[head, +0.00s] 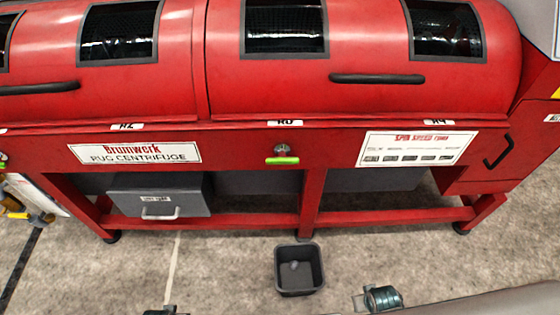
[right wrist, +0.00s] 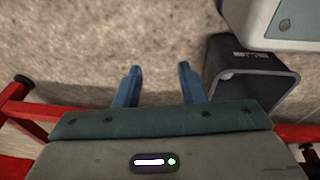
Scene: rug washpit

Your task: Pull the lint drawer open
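The lint drawer (head: 183,201) is a dark grey box front with a small white label, set low under the left part of the red centrifuge. Its pale bar handle (head: 160,213) is on the lower front. The drawer looks closed, though I cannot be sure from this angle. My right gripper (right wrist: 159,72) shows in the right wrist view with its two blue fingers apart and nothing between them, above the floor and clear of the drawer. Only small parts of my arms show at the bottom edge of the head view. My left gripper's fingers do not show.
A dark open bin (head: 298,270) stands on the floor in front of the machine; it also shows in the right wrist view (right wrist: 247,78). Red legs and a low rail (head: 250,221) frame the drawer. A green-handled valve (head: 282,160) sticks out above. Floor before the drawer is clear.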

